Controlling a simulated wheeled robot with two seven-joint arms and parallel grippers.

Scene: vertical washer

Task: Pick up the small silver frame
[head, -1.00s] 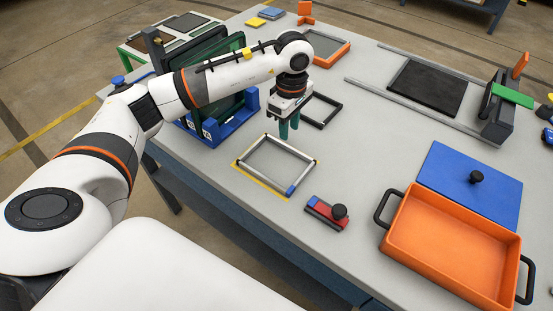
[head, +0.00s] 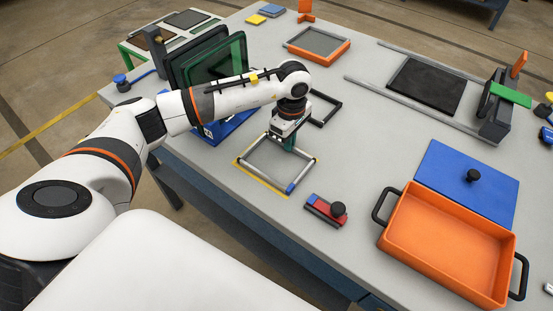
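The small silver frame (head: 254,184) is an open rectangle with black corners and a blue piece at its near right corner. It lies flat on the table inside a yellow outline. My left gripper (head: 282,147) points down at the frame's far side, its fingertips at or just above the far bar. The gripper body hides part of that bar, and I cannot tell whether the fingers touch it or how far apart they are. My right gripper is out of view.
A black frame (head: 326,118) lies just behind the gripper. A blue rack (head: 236,124) with dark green panels stands left, close to my forearm.

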